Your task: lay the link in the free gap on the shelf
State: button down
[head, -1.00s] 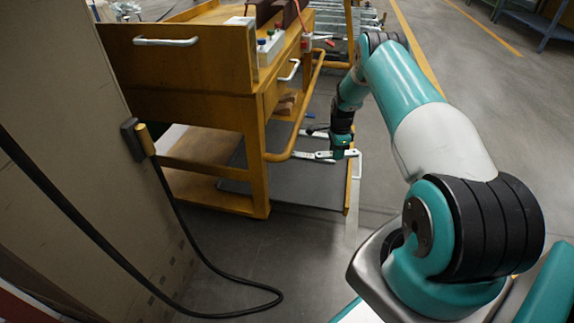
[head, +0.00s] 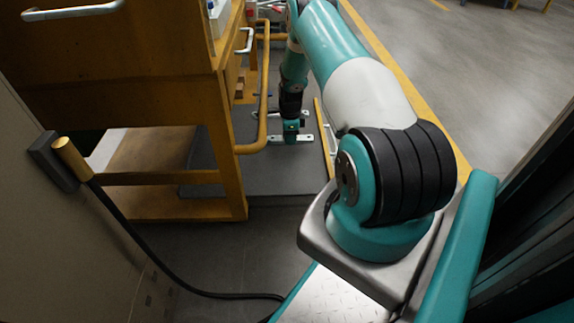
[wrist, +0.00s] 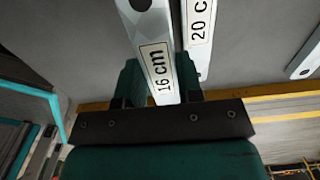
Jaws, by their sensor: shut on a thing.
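My gripper (head: 291,134) is shut on a pale metal link labelled "16 cm" (wrist: 150,40), which lies between its fingers in the wrist view. In the head view the held link (head: 274,139) is low over the grey lower shelf (head: 258,175) of the yellow cart. A second link, labelled "20 cm" (wrist: 198,30), lies right beside the held one in the wrist view, partly hidden by a finger. A third link (wrist: 307,58) lies further right, with bare grey shelf between. I cannot tell whether the held link touches the shelf.
The cart's yellow rail (head: 257,125) and leg (head: 228,160) stand left of my gripper. A yellow edge strip (head: 323,140) borders the shelf on the right. A black cable (head: 150,262) runs along the floor at left.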

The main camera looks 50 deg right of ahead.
jog(key=b, duration=0.3)
send_over(292, 173)
jog(key=shift+w+d, duration=0.15)
jog(key=shift+w, duration=0.1)
notch_tip(292, 173, down, 4)
jog(key=b, duration=0.3)
jog(key=shift+s+r, duration=0.15)
jog(key=shift+r, duration=0.15)
jog(key=c, duration=0.8)
grip_release()
notch_tip(292, 173, up, 8)
jog(key=p, duration=0.5)
jog(key=shift+f, duration=0.25)
